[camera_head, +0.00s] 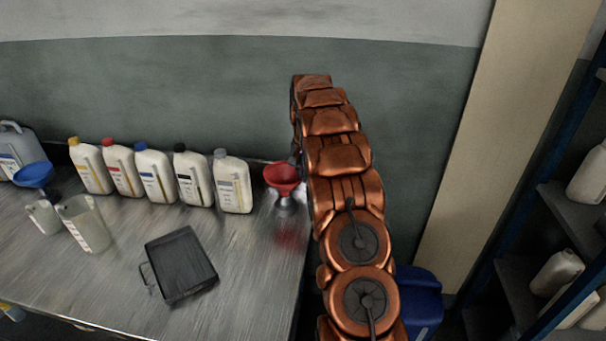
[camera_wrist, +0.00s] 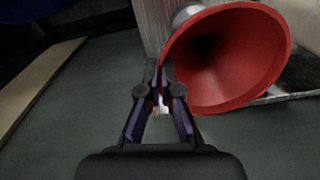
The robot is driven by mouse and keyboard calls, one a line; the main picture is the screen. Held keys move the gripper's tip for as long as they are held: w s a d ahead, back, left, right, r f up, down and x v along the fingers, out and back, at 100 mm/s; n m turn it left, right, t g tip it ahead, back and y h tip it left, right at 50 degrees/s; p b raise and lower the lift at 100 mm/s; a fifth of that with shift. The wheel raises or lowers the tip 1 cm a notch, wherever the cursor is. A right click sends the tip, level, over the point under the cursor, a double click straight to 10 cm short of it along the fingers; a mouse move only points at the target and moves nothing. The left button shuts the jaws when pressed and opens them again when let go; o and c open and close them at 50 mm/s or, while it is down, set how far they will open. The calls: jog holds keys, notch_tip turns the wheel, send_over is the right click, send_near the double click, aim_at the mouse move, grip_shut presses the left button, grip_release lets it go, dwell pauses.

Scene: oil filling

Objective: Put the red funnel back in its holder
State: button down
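The red funnel (camera_head: 282,175) is upright at the right end of the metal table, its wide mouth up. Its lower end meets a small silver holder (camera_head: 284,204); I cannot tell whether it is fully seated. In the head view my arm hides the gripper.
Several white bottles (camera_head: 233,184) stand in a row left of the funnel. A dark tray (camera_head: 182,264), a clear jug (camera_head: 84,222) and a blue funnel (camera_head: 34,175) are further left. The table's right edge is close to the holder. Shelves (camera_head: 570,212) stand at right.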

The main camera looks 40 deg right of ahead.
jog(key=shift+f, duration=0.65)
jog(key=c, duration=1.9)
grip_release()
jog(key=o, duration=0.7)
jog(key=shift+c, duration=0.2)
jog(key=shift+r, duration=0.15)
notch_tip(320, 180, up, 12)
jog(key=shift+s, duration=0.25)
jog(key=shift+d, duration=0.1)
